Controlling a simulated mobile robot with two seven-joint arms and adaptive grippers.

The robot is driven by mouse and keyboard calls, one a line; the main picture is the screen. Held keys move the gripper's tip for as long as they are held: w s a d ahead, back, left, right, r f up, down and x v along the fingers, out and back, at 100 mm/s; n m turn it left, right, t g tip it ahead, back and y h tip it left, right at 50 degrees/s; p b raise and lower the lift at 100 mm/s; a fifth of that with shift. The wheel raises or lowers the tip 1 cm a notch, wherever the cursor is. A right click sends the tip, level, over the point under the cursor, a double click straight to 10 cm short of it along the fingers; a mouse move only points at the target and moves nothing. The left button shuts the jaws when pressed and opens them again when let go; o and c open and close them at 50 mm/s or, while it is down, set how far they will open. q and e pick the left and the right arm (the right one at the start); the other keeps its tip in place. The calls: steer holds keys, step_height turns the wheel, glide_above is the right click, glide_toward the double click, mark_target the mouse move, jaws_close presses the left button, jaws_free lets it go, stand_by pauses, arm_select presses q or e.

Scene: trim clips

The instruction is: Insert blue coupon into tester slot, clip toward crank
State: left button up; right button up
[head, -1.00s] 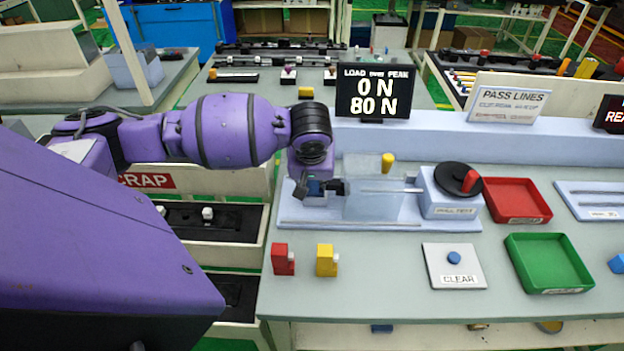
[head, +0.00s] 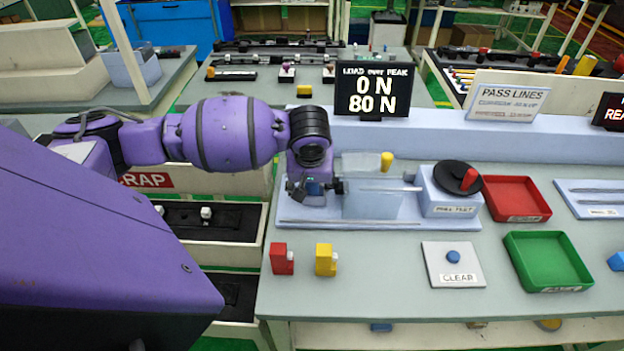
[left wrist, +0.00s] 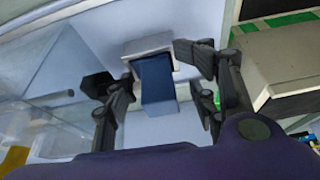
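The blue coupon (left wrist: 156,85) stands between the fingers of my left gripper (left wrist: 160,78) in the left wrist view. One end of it meets a pale square holder (left wrist: 140,46) on the tester; how deep it sits I cannot tell. The fingers are spread to either side of the coupon, with a gap showing on the right. In the head view my left gripper (head: 317,188) is low at the left end of the tester (head: 400,215), and the coupon (head: 315,188) is mostly hidden. The crank (head: 457,178) is at the tester's right end. The coupon's clip is not clear. My right gripper is not in view.
A clear guard (head: 370,205) and yellow handle (head: 387,161) stand right of my gripper. Red (head: 282,259) and yellow (head: 325,260) coupons stand in front. A CLEAR button plate (head: 453,264), red tray (head: 516,198) and green tray (head: 547,262) lie right. The display reads 0 N, 80 N.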

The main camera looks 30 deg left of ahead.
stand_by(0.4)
arm_select(q)
steer(key=shift+r, duration=0.3)
steer(key=v, duration=1.1)
steer(key=shift+s+d+r, duration=0.15)
steer(key=shift+s+r, duration=0.05)
steer(key=shift+r, duration=0.05)
